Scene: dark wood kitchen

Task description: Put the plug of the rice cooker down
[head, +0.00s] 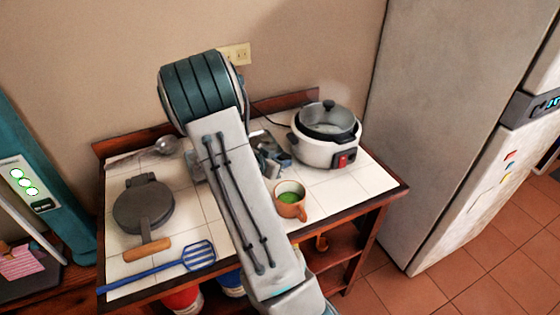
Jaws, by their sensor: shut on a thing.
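The white rice cooker (325,135) with a dark rim and glass lid stands at the back right of the tiled table. A red switch shows on its front. Its dark cord (270,122) runs left from the cooker, over the tiles and out of sight behind my arm. My gripper (268,155) is low over the tiles, left of the cooker, partly hidden by my forearm. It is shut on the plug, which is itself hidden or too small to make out. A wall outlet (236,54) is above the table's back edge, partly covered by my arm.
An orange mug (290,200) with green contents stands in front of the cooker. A waffle iron (144,207), a blue slotted spatula (170,265) and a metal ladle (166,145) lie on the left. Bare tiles show right of the mug. A fridge (445,110) stands at right.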

